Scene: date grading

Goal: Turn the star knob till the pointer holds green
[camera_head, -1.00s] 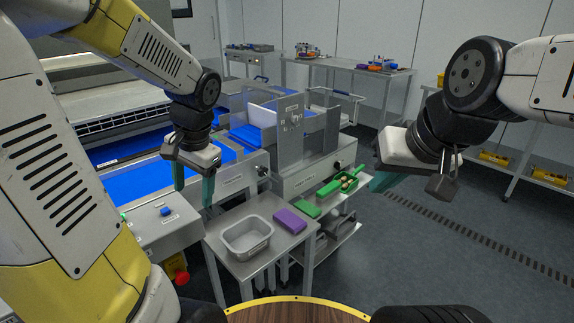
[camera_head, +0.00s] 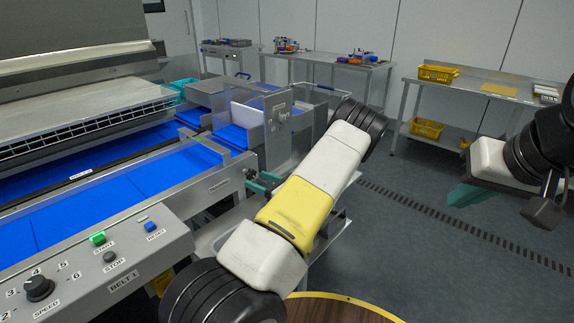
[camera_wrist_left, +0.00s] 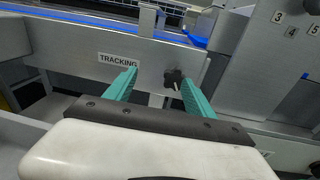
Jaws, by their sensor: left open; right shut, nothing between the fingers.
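The black star knob (camera_wrist_left: 174,77) is on a grey metal panel, right of a label reading TRACKING (camera_wrist_left: 119,60), in the left wrist view. My left gripper (camera_wrist_left: 157,78) is open. Its teal fingers point at the panel, with the knob between them in the picture, nearer the right finger; I cannot tell whether they touch it. In the head view my left gripper (camera_head: 262,183) is partly hidden behind my forearm, at the conveyor's side. My right gripper (camera_head: 470,192) is shut and empty, above the floor at the right. I cannot make out a pointer or green zone.
A control panel (camera_head: 95,262) with speed dial and buttons stands at the lower left. The blue conveyor belt (camera_head: 130,185) runs beside it. An upright plate with a dial (camera_head: 282,117) stands past the knob. The floor at the right is clear.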

